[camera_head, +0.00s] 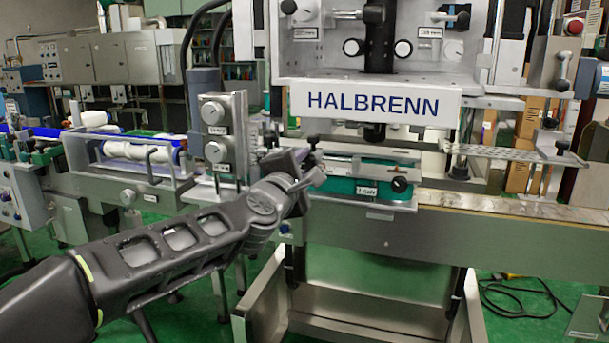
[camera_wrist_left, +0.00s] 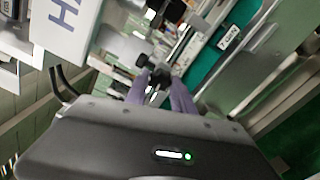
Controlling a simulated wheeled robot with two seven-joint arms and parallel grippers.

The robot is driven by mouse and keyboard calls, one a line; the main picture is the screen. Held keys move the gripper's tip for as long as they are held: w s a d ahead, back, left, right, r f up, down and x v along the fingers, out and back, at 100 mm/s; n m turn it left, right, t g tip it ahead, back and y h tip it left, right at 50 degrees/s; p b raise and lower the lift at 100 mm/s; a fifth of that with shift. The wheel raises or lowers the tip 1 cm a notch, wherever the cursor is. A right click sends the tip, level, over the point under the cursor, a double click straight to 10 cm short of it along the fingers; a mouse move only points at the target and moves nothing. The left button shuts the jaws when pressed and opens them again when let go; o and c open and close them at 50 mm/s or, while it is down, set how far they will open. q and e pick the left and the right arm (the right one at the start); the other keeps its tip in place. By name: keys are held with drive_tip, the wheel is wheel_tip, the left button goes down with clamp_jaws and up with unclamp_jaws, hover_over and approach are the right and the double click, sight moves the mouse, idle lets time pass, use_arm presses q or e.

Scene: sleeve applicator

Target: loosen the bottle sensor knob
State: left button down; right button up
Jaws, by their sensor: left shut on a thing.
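My left gripper (camera_head: 312,165) reaches in from the left to the front of the machine, below the HALBRENN sign. In the left wrist view its two fingers (camera_wrist_left: 161,82) are shut around a small black knob (camera_wrist_left: 157,72), which I take to be the bottle sensor knob. A small black knob (camera_head: 313,141) also shows just above the fingertips in the head view, at the left end of the metal guide rail. The fingers hide part of the gripped knob. My right gripper is not in view.
The HALBRENN sign (camera_head: 375,102) hangs over the work area. A teal block (camera_head: 370,187) with a black knob (camera_head: 399,185) lies right of the gripper. A steel post with two dials (camera_head: 222,132) stands close to my left arm. The conveyor (camera_head: 510,207) runs right.

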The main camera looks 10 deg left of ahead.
use_arm(q)
drive_tip(key=n+b, duration=0.2)
drive_tip(key=n, duration=0.2)
drive_tip(key=shift+f+n, duration=0.15)
drive_tip(key=shift+n, duration=0.25)
drive_tip(key=n+b, duration=0.1)
drive_tip(key=n, duration=0.3)
drive_tip(key=shift+b, duration=0.35)
drive_tip(key=c, duration=1.1)
unclamp_jaws()
drive_tip(key=shift+s, duration=0.1)
drive_tip(key=s, duration=0.7)
drive_tip(key=shift+s+a, duration=0.2)
drive_tip(key=shift+s, duration=0.1)
